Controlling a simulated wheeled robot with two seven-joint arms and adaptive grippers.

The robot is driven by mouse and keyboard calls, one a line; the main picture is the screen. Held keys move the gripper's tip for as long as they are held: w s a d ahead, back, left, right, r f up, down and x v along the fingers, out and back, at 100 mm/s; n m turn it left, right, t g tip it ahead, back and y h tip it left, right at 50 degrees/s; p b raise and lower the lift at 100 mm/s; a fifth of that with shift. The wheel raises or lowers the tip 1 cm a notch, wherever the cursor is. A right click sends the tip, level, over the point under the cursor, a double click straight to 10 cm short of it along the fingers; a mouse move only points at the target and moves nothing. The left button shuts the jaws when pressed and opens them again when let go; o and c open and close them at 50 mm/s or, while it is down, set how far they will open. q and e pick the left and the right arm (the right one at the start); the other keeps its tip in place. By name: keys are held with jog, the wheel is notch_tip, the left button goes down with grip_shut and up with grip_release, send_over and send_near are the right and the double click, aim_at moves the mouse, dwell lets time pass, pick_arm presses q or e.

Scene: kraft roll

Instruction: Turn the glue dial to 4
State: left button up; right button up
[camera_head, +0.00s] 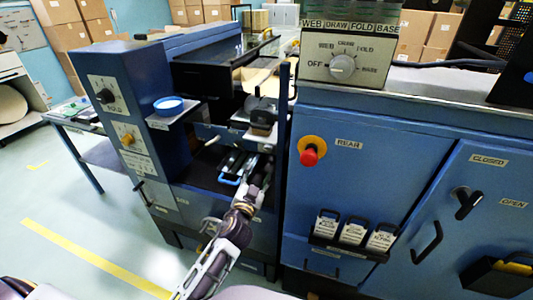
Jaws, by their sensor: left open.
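A glue dial cannot be picked out for certain, because the labels are too small to read. A black knob (104,96) sits on a white plate at the upper left of the blue machine. My right gripper is not in view.
A grey selector dial (343,66) marked OFF stands on top at the right. A red button (309,157) sits on the blue cabinet. Floor at the left is clear.

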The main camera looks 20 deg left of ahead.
pick_arm(q)
jog(key=shift+w, duration=0.15)
send_near(267, 150)
jog(key=shift+w, duration=0.55)
jog(key=shift+w+a, duration=0.15)
jog(key=shift+w, duration=2.45)
jog(key=shift+w+f, duration=0.1)
jog(key=shift+w, duration=0.5)
jog(key=shift+w+a, duration=0.1)
jog(key=shift+w, duration=0.5)
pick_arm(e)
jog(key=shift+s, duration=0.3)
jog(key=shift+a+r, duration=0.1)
pick_arm(q)
jog(key=c, duration=1)
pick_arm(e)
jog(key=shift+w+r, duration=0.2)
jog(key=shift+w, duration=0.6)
